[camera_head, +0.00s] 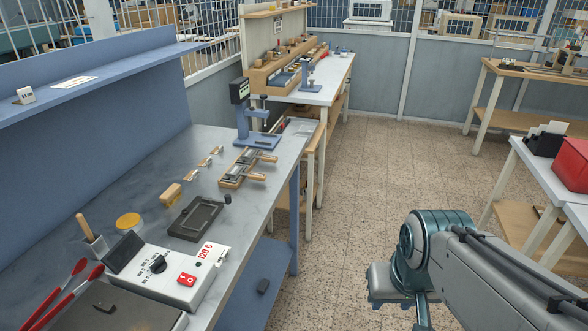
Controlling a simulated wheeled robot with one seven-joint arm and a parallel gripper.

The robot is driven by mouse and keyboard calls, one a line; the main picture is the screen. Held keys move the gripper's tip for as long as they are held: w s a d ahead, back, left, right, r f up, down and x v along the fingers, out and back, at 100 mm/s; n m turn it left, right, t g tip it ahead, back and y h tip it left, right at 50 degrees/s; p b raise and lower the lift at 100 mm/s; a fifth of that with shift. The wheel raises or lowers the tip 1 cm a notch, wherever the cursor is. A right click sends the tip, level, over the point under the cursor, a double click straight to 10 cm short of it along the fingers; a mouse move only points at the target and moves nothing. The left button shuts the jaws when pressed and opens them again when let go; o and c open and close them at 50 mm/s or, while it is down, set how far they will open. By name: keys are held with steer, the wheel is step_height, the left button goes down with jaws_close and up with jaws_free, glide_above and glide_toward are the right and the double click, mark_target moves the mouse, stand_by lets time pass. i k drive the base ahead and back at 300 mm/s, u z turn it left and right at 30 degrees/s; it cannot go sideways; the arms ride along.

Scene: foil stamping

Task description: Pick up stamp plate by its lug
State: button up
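A small dark block (104,307) lies on the dark heating surface (150,318) of a hot plate at the lower left. It may be the stamp plate, but its lug is too small to tell. A dark shallow tray (193,218) with a black knob beside its far right corner lies farther back on the bench. My arm reaches in from the lower right, over the floor and right of the bench.
The speckled floor (380,170) right of the bench is open.

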mark_target(235, 171)
steer(key=z, duration=0.55)
steer(key=k, duration=0.75)
steer(key=z, duration=0.45)
steer(key=i, duration=1.3)
steer(key=u, duration=0.8)
steer(key=i, duration=1.15)
steer(key=u, duration=1.6)
steer(key=i, duration=0.55)
steer(key=u, duration=0.55)
